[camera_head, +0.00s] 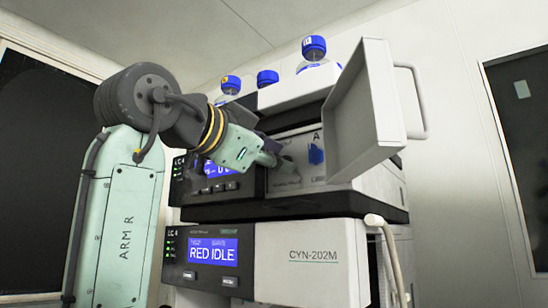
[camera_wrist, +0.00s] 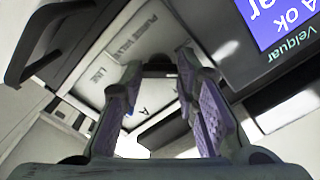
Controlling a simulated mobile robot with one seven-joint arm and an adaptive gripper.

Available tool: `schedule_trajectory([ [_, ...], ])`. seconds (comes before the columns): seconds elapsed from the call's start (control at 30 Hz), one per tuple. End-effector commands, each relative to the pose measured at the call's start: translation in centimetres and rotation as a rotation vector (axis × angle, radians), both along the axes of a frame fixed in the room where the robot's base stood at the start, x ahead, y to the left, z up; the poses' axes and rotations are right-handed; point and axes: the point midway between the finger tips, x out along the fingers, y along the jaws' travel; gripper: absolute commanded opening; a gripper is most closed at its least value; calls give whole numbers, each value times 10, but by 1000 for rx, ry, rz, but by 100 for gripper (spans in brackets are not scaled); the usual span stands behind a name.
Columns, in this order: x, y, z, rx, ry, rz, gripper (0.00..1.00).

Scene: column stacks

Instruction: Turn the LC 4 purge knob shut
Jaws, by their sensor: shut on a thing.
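The upper instrument unit (camera_head: 235,208) has its front door (camera_head: 362,120) swung open, baring a pale panel marked A, with a blue part (camera_head: 316,153) on it. My gripper (camera_head: 280,164) reaches in from the left and its fingertips are at this panel, left of the blue part. In the wrist view, my gripper (camera_wrist: 158,66) has its two purple-padded fingers closed on a small dark piece (camera_wrist: 158,69), apparently the purge knob, mostly hidden by the fingers. The panel (camera_wrist: 112,58) there reads PURGE VALVE and LINE. The knob's turn angle cannot be told.
Several blue-capped bottles (camera_head: 313,50) stand in a tray on top. The lower unit (camera_head: 310,258) shows a blue RED IDLE screen. The open door with its grey handle (camera_head: 415,100) bounds the space to the right of my gripper. A pale hose (camera_head: 388,250) hangs at the right.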

Motion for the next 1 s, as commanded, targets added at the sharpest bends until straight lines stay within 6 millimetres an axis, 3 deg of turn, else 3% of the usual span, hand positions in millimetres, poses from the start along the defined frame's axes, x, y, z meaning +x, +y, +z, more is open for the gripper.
schedule_trajectory([
  [0.6,0,0,0,458,-331,-1,0],
  [1.0,0,0,-1,638,-462,-2,0],
])
